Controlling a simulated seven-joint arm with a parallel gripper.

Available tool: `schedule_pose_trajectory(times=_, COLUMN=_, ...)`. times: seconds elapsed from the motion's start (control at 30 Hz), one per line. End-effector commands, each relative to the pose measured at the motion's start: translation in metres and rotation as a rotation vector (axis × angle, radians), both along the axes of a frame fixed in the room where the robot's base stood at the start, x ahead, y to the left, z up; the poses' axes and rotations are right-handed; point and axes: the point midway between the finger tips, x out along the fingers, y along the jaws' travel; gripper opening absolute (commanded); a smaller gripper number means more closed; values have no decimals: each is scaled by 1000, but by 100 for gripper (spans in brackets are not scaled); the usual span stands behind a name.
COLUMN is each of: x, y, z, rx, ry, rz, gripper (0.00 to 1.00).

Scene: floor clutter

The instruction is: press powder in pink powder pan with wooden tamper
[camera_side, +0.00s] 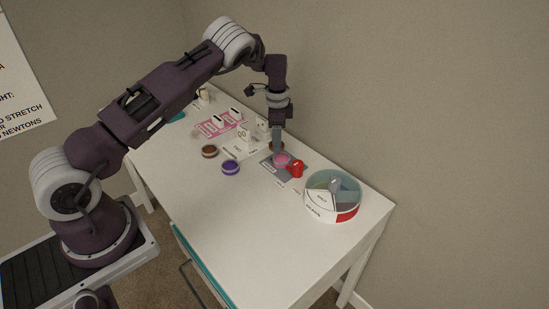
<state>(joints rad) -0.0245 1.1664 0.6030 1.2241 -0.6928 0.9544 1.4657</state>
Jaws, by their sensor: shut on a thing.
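My gripper (277,146) points down over the pink powder pan (282,160), which sits on a grey base on the white table. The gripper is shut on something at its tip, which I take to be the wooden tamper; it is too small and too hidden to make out. The tip is at or just above the pan; I cannot tell whether it touches the powder. A brown round piece shows just behind the pan, partly hidden by the gripper.
A red object (295,169) stands right beside the pan. A round divided tray (333,194) stands to the right. A purple pan (231,167) and a brown pan (209,151) lie left. A pink rack (214,125) and white blocks stand farther back. The table's front is clear.

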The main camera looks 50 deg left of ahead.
Motion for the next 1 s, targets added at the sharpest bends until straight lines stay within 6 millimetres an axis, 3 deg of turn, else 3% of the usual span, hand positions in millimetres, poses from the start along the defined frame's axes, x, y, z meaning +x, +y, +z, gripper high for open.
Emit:
schedule_pose_trajectory(times=0.23, x=23, y=2, z=4, rx=-1, ry=1, rz=36, gripper=11)
schedule_pose_trajectory(times=0.7, x=23, y=2, z=-48, rx=-1, ry=1, rz=38, gripper=11)
schedule_pose_trajectory(times=1.0, x=24, y=2, z=-53, rx=-1, ry=0, rz=38, gripper=11)
